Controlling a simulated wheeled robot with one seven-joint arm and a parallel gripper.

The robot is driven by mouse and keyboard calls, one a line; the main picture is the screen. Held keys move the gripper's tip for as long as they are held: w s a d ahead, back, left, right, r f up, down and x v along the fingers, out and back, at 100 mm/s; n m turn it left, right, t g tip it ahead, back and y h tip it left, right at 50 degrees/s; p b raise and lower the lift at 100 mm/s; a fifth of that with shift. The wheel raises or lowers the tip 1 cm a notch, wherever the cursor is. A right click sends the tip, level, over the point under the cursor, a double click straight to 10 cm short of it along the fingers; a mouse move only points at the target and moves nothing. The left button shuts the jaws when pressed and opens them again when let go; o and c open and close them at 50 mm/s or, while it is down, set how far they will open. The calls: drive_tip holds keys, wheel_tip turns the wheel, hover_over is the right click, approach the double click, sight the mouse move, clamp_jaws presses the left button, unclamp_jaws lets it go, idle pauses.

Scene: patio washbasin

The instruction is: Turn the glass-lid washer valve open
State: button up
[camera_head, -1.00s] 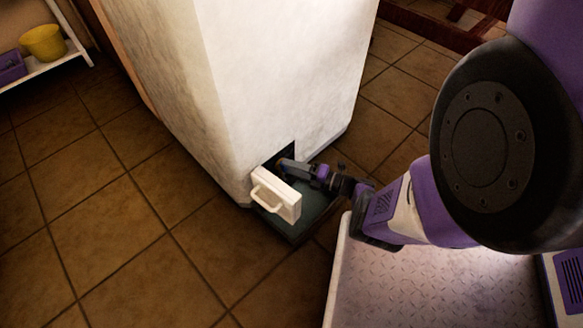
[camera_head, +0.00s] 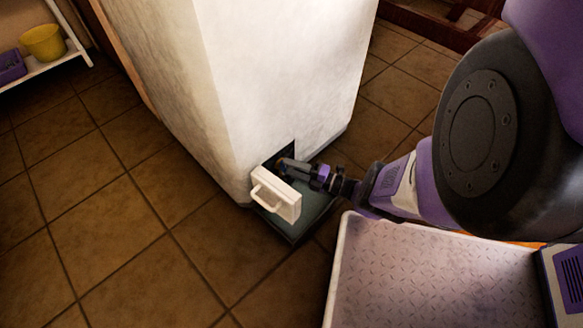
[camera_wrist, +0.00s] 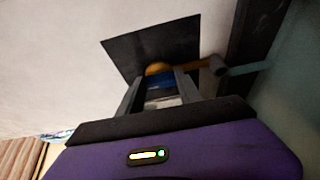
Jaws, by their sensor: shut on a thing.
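The washer valve shows in the wrist view as an orange-brown round part (camera_wrist: 158,68) with a blue part just in front of it, inside a dark square opening (camera_wrist: 130,48). My gripper (camera_wrist: 162,82) reaches into this opening, its two fingers on either side of the blue part and shut on the valve. The valve is mostly hidden there. I cannot tell how far it is turned.
A dark green slab (camera_head: 310,210) lies at the pedestal's foot, under the flap. A brown pipe piece (camera_wrist: 214,66) sits right of the fingers in the wrist view. A shelf with a yellow bucket (camera_head: 43,42) stands at far left. The tiled floor (camera_head: 110,230) is clear at left.

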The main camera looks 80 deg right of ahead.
idle(0.3)
drive_tip(key=o, duration=1.4)
wheel_tip(320, 180, up, 20)
drive_tip(key=p, duration=1.6)
